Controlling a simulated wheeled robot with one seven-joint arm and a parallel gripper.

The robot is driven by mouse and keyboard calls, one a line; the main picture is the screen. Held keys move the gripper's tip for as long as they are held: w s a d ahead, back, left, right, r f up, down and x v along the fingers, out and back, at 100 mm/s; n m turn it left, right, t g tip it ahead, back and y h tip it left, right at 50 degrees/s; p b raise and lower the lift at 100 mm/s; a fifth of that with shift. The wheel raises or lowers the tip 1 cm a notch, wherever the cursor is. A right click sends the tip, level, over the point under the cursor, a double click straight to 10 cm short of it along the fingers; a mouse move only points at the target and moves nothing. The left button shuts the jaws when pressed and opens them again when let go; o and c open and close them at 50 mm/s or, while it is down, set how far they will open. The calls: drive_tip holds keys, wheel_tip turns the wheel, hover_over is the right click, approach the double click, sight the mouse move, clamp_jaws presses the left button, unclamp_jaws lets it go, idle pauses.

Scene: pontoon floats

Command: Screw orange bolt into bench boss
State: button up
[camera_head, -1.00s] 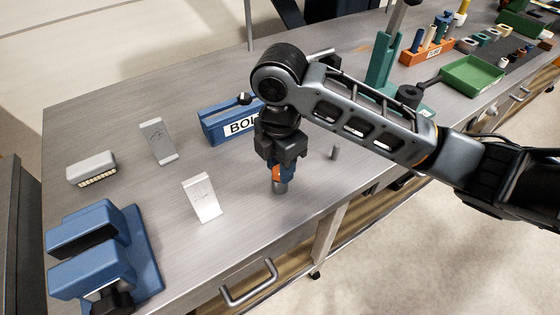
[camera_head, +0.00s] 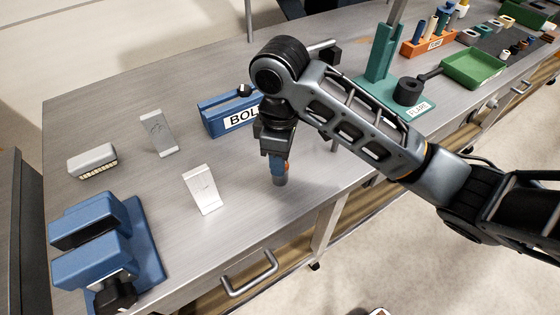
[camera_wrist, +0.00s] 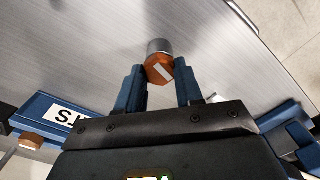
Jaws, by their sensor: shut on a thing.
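The orange bolt (camera_head: 286,167) sits upright on the grey cylindrical boss (camera_head: 280,181) near the bench's front edge. In the wrist view its orange head (camera_wrist: 160,70) carries a white stripe and lies right against the grey boss (camera_wrist: 159,46). My gripper (camera_head: 278,165) points down over the boss, its blue fingers shut on the bolt; in the wrist view the fingers (camera_wrist: 160,84) flank the head. The bolt's shank and thread are hidden, so I cannot tell how deep it sits.
A blue rack labelled BOL... (camera_head: 229,113) stands just behind. A teal stand (camera_head: 383,62) and green tray (camera_head: 475,68) are right.

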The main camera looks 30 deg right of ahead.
drive_tip(key=m, duration=0.2)
drive_tip(key=shift+m, duration=0.4)
drive_tip(key=o, duration=0.9)
